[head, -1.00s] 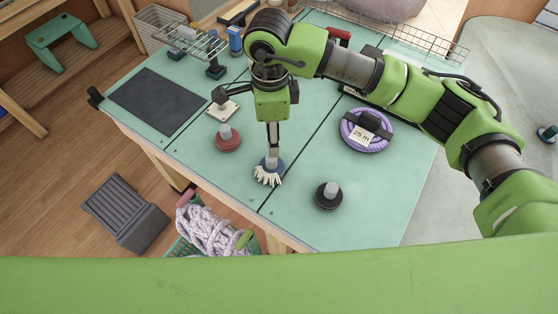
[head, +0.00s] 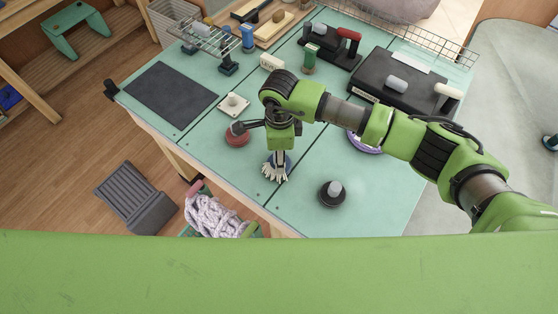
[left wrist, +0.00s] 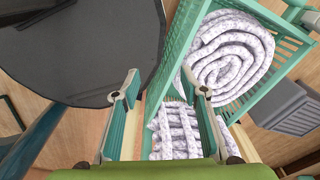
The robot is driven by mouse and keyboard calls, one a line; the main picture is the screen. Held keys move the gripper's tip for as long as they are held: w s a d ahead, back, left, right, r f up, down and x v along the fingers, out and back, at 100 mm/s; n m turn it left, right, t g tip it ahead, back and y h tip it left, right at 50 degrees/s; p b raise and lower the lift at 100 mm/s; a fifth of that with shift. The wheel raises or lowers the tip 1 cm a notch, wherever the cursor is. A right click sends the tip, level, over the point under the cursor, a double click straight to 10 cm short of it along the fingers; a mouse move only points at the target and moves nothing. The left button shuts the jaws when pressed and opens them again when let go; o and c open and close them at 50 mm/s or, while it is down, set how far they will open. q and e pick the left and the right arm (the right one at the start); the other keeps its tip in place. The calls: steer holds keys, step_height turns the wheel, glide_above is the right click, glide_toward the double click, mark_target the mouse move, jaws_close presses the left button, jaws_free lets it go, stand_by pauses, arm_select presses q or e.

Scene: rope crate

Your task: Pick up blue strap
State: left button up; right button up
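A small upright blue piece (head: 248,38), which looks like the blue strap, stands near the back of the green table beside a wire rack in the head view. My left gripper (left wrist: 164,98) is open and empty in the left wrist view, in front of a green crate (left wrist: 166,62). It is out of the head view.
The crate holds coiled pale rope (left wrist: 232,58). On the table are a red disc (head: 237,136), a black disc (head: 331,194), a purple coil (head: 364,146), a green upright piece (head: 309,59) and a dark case (head: 405,82). The table's front right is mostly clear.

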steer(key=shift+r, duration=0.1)
jaws_close()
